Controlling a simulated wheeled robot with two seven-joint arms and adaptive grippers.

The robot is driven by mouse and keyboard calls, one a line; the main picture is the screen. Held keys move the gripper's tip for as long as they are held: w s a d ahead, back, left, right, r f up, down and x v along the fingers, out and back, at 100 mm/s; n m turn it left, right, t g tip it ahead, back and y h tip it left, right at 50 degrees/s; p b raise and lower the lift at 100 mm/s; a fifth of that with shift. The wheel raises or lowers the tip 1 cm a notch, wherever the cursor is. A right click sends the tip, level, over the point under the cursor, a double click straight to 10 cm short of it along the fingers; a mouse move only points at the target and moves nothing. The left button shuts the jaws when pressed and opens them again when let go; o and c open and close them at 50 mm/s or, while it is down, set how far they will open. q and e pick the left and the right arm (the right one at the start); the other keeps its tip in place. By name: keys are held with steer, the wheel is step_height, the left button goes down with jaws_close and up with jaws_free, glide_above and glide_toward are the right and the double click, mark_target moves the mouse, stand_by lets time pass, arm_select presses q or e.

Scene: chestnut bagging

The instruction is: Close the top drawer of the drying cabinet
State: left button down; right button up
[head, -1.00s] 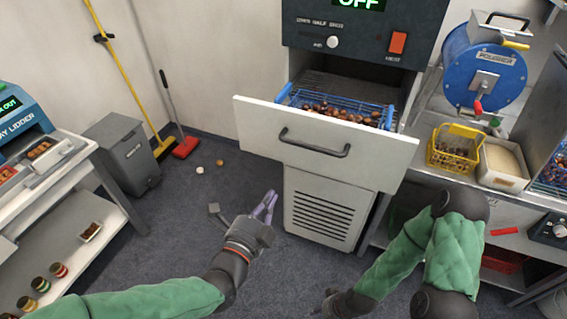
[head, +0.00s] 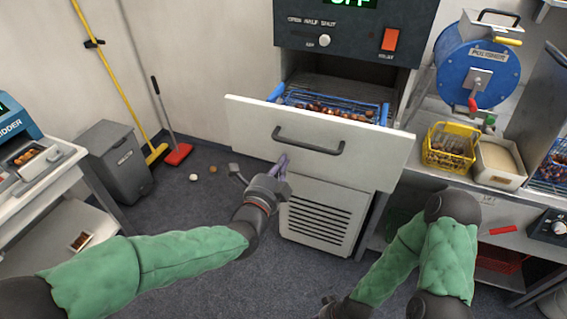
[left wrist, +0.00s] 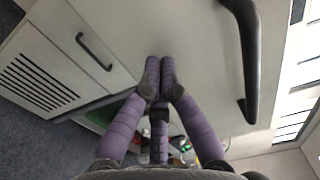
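The drying cabinet (head: 345,36) has a dark control panel on top and a vented white lower part. Its top drawer (head: 232,118) is pulled out, with a white front and dark bar handle (head: 308,142). A blue-edged mesh tray (head: 276,93) of chestnuts lies inside. My left gripper (head: 282,164) is at the lower left of the drawer front, below the handle. In the left wrist view its purple fingers (left wrist: 160,66) are together and empty near the pale front (left wrist: 185,30); contact is unclear. My right gripper (head: 326,305) is low, mostly hidden by its arm.
A steel bench on the right holds a yellow basket (head: 449,148), a pale bin (head: 499,163) and a blue drum (head: 477,66). A grey bin (head: 121,160), yellow broom (head: 116,78) and red dustpan (head: 178,153) stand left. Floor before the cabinet is open.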

arm_select(q)
steer(key=shift+x, duration=0.85)
arm_select(e)
steer(key=shift+f, duration=0.25)
